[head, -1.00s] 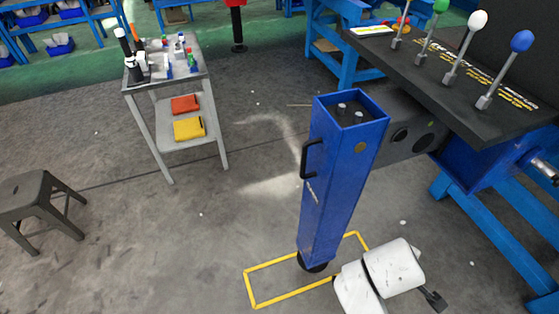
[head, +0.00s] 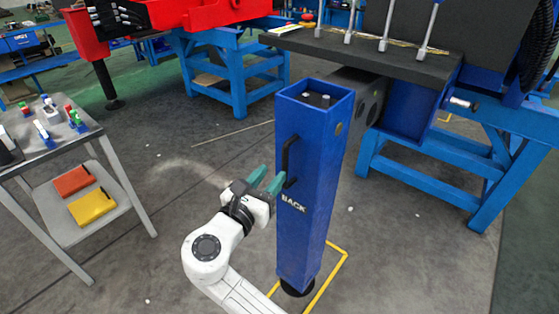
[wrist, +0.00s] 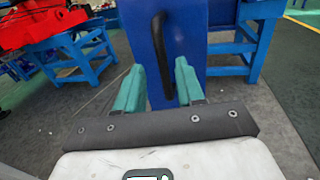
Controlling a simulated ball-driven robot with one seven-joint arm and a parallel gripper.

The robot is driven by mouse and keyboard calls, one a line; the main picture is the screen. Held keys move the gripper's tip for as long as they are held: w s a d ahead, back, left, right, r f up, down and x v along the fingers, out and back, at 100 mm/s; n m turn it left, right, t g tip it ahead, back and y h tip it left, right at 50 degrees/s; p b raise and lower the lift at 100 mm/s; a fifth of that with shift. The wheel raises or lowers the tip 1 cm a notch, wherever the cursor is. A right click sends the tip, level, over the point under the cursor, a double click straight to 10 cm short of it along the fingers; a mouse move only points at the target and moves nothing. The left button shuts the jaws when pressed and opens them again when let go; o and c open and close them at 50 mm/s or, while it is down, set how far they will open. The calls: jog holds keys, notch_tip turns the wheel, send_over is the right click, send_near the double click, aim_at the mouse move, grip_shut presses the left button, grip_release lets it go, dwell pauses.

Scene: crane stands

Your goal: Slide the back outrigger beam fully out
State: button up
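The blue outrigger leg (head: 308,230), marked BACK, stands upright on a dark round foot. It also shows in the wrist view (wrist: 200,30). A black handle (head: 288,158) is on its side face; in the wrist view the handle (wrist: 160,45) runs down toward the gap between my fingers. The dark grey beam (head: 372,98) with round holes joins the leg's top to the crane stand, and the leg partly hides it. My gripper (head: 267,180) is open, its teal fingers pointing at the handle's lower part. I cannot tell whether they touch it.
A yellow floor frame (head: 330,273) surrounds the foot. The black control panel (head: 400,58) with levers sits at upper right, above blue trestles (head: 425,185). A grey cart (head: 130,195) with tools stands at left. The floor between cart and leg is clear.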

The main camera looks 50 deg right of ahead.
aim_at(284, 161)
jog(key=x, duration=0.8)
grip_shut()
dwell(0.5)
